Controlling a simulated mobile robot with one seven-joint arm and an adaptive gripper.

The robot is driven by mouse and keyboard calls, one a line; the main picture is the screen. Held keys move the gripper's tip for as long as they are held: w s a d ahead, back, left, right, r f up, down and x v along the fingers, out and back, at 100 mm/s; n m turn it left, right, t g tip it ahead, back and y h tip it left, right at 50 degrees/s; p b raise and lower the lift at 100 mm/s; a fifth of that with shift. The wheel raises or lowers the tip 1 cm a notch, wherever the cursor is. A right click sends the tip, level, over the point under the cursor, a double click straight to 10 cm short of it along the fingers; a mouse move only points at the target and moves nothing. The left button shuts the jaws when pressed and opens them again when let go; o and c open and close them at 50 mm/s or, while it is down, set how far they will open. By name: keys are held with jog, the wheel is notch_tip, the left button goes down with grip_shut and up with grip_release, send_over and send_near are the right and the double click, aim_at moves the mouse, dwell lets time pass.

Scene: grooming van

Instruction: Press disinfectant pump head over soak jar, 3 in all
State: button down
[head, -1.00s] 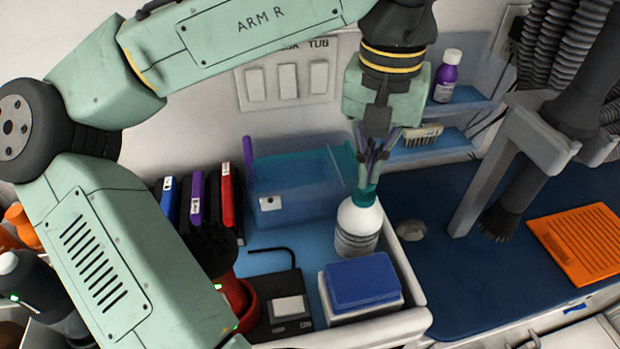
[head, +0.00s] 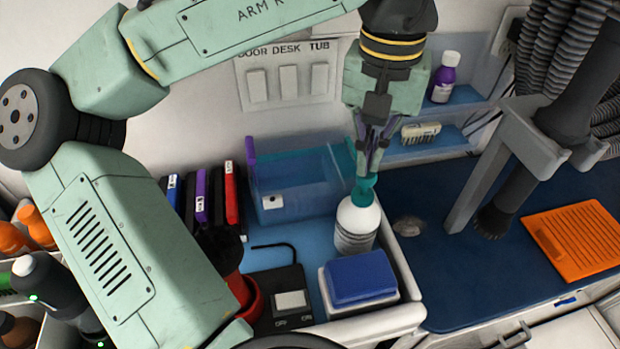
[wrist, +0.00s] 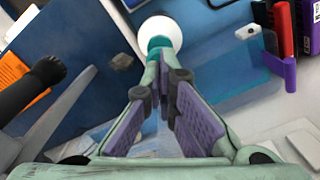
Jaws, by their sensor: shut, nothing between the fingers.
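The disinfectant bottle (head: 356,226) is white with a grey label and stands upright in the white-edged tray. Its teal pump head (head: 363,188) is on top. My gripper (head: 367,172) is shut and empty, pointing down with its fingertips right at the top of the pump head. I cannot tell whether they touch. In the wrist view, the fingertips (wrist: 159,62) reach to the teal pump head (wrist: 158,43), with the white bottle (wrist: 175,30) below. A clear blue container (head: 300,200) with a teal rim stands behind and left of the bottle; it may be the soak jar.
A blue-topped white box (head: 361,279) sits in front of the bottle. A dark device (head: 283,300) and upright red, purple and blue-marked cases (head: 202,195) are to the left. A grey stone-like lump (head: 408,226) and an orange slotted panel (head: 575,240) lie on the blue counter.

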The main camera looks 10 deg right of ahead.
jog(key=shift+f, duration=0.2)
jog(key=shift+f+b, duration=0.75)
jog(key=shift+f, duration=0.6)
jog(key=shift+r, duration=0.2)
jog(key=shift+r+p, duration=1.65)
jog(key=shift+p, duration=0.4)
jog(key=shift+f, duration=0.2)
